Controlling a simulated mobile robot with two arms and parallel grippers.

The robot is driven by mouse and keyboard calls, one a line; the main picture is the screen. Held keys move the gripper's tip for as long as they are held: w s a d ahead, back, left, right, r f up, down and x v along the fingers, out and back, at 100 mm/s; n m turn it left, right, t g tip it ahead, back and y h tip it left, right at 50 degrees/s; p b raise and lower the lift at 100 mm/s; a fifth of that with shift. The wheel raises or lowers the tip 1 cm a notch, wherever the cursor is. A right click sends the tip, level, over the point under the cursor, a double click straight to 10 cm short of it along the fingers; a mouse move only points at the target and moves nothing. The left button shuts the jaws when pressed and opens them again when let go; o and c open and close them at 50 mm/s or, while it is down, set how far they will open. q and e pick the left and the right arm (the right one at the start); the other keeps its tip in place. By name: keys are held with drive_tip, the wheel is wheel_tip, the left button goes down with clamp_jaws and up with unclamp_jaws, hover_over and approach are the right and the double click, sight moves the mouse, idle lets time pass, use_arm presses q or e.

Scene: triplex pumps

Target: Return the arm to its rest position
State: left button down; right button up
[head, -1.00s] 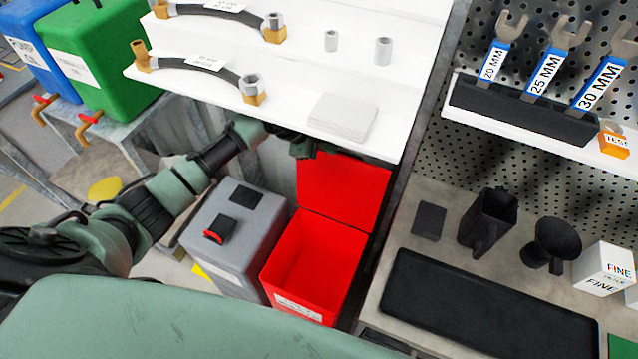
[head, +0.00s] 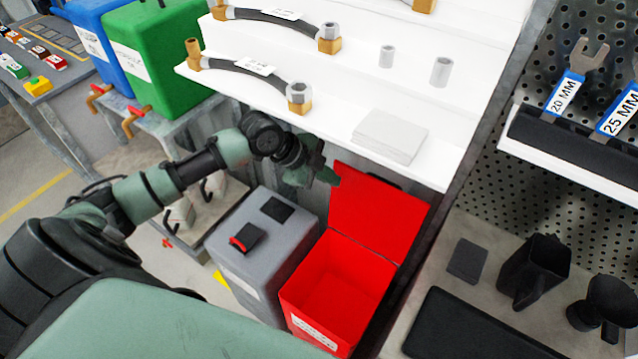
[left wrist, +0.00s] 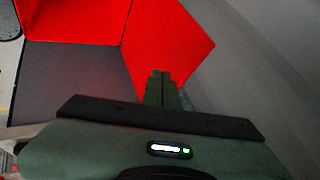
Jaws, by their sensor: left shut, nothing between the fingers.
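My left arm (head: 155,185) reaches in from the left. My left gripper (head: 328,176) is beside the raised lid of the red bin (head: 335,272), below the white shelf. In the left wrist view the left gripper (left wrist: 160,88) shows its fingers together with nothing between them. The red lid (left wrist: 165,45) is just beyond the fingertips there; I cannot tell whether they touch. The red bin stands open and looks empty inside. My right gripper is in neither view.
A grey bin (head: 262,245) stands left of the red bin. White shelves (head: 330,110) with hoses overhang the gripper. A green container (head: 160,55) and a blue container (head: 88,28) stand at the back left. A bench with a black tray (head: 475,325) is at the right.

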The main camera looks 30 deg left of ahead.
use_arm(q)
drive_tip(key=shift+s+a+r, duration=0.1)
drive_tip(key=shift+s+a, duration=0.9)
drive_tip(key=shift+a, duration=0.05)
